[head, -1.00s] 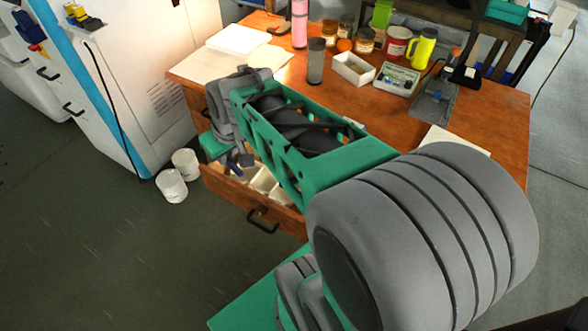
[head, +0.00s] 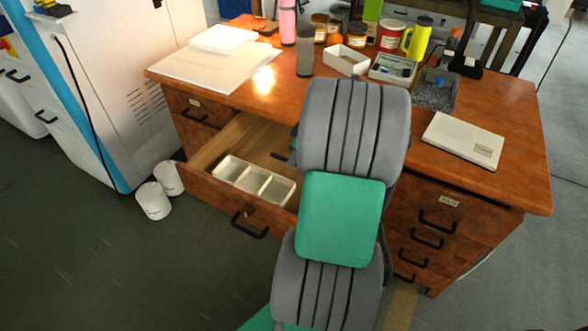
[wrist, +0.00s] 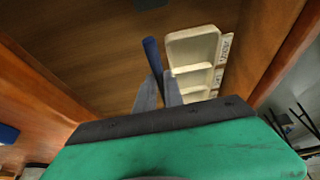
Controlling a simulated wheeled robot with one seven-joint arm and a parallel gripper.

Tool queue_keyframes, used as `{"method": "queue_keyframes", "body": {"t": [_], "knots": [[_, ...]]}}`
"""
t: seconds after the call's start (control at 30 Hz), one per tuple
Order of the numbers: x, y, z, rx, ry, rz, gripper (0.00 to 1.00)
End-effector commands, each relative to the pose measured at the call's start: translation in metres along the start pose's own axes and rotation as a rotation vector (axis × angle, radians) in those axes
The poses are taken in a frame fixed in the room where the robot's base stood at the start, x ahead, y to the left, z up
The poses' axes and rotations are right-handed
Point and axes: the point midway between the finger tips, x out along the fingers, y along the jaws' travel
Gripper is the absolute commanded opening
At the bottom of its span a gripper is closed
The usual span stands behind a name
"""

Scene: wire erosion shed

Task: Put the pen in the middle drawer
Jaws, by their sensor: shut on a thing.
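The middle drawer (head: 232,203) of the wooden desk is pulled out, with a white compartment tray (head: 253,180) along its front. In the wrist view, my gripper (wrist: 158,92) is shut on a slim blue pen (wrist: 153,56), which sticks out past the fingertips. The pen is over the wooden drawer floor (wrist: 100,40), beside the tray (wrist: 193,50). I cannot tell whether the pen touches the floor.
The desk top (head: 290,85) above holds bottles, jars and a closed laptop-like white box (head: 462,139). Drawer floor left of the tray in the wrist view is mostly clear.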

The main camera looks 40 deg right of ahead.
Motion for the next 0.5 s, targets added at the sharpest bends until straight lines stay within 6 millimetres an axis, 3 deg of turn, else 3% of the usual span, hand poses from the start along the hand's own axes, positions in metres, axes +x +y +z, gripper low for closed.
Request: {"method": "queue_keyframes", "body": {"t": [0.03, 0.1, 0.3, 0.5], "knots": [[0.017, 0.006, 0.002, 0.001, -0.002, -0.005, 0.0], [0.03, 0.015, 0.001, 0.001, -0.002, -0.003, 0.0], [0.05, 0.029, 0.0, 0.001, 0.0, -0.001, 0.0], [0.077, 0.029, 0.011, 0.002, -0.001, 0.0, 0.0]]}}
